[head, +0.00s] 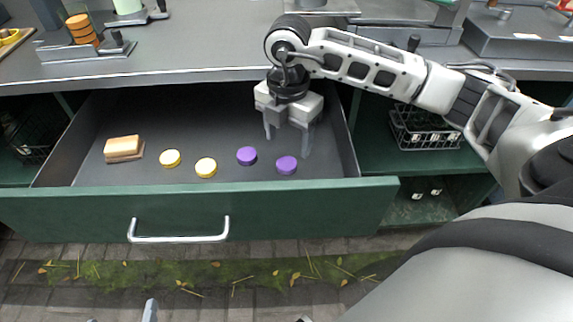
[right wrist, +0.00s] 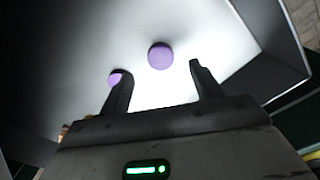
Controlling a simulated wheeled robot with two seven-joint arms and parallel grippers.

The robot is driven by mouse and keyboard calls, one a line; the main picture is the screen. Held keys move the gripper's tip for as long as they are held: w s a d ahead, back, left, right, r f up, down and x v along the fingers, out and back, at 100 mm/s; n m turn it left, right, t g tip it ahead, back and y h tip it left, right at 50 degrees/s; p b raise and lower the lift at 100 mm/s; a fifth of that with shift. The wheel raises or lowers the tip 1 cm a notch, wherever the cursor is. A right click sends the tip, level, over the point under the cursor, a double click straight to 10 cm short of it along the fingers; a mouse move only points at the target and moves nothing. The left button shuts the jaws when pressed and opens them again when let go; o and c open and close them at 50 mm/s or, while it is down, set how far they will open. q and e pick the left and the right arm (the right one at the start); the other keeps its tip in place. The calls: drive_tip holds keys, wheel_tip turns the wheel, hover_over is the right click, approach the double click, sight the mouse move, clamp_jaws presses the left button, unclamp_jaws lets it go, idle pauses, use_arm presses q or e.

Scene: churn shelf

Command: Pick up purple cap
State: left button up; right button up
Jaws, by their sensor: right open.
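Two purple caps lie on the floor of the open drawer (head: 110,210), one on the left (head: 246,156) and one on the right (head: 286,165). My right gripper (head: 287,146) points down inside the drawer, open and empty, with its fingertips above and just behind the caps. In the right wrist view, one purple cap (right wrist: 160,55) shows beyond the gap between the open fingers (right wrist: 157,75). The other purple cap (right wrist: 115,79) is partly hidden by the left finger. My left gripper is not clearly in view.
The drawer's right wall (head: 342,135) is close to my gripper. The counter (head: 190,55) is above and behind. A wire basket (head: 420,130) stands on the shelf at right.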

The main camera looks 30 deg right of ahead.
sight(288, 161)
wheel_tip(288, 161, down, 6)
drive_tip(key=shift+r, duration=0.1)
idle(0.4)
drive_tip(key=c, duration=1)
